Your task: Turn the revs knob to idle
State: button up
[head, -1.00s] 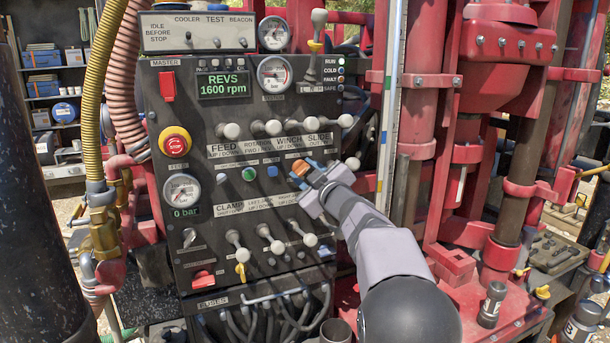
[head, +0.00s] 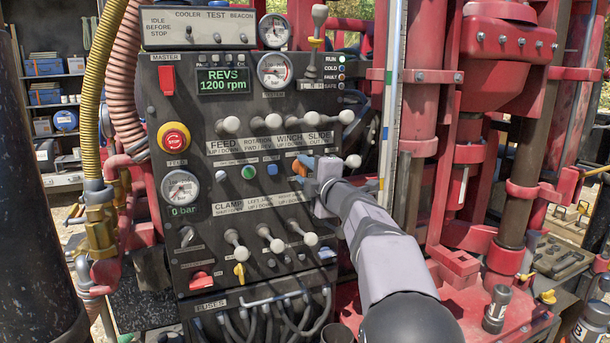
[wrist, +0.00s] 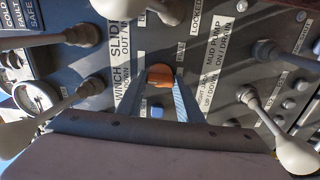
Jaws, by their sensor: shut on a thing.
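The orange knob (head: 299,168) sits on the dark control panel (head: 210,115), right of a blue button; I take it as the revs knob, though its own label is not readable. My gripper (head: 305,173) reaches it from the right and is shut on it. In the wrist view the orange knob (wrist: 160,78) is between the two blue-grey fingers (wrist: 163,90). The revs display (head: 223,80) at the upper left of the panel reads 1200 rpm in green.
White-balled levers (head: 289,121) stand out in a row above the knob. More levers (head: 277,245) stand below it. A red stop button (head: 174,141) is on the panel's left. Red machine columns (head: 420,120) rise close on the right.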

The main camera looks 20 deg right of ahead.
jog(key=shift+n, duration=0.5)
jog(key=o, duration=1.1)
jog(key=shift+s, duration=0.1)
jog(key=s+b, duration=0.2)
jog(key=s, duration=0.5)
jog(key=shift+s+b, duration=0.1)
jog(key=shift+b, duration=0.25)
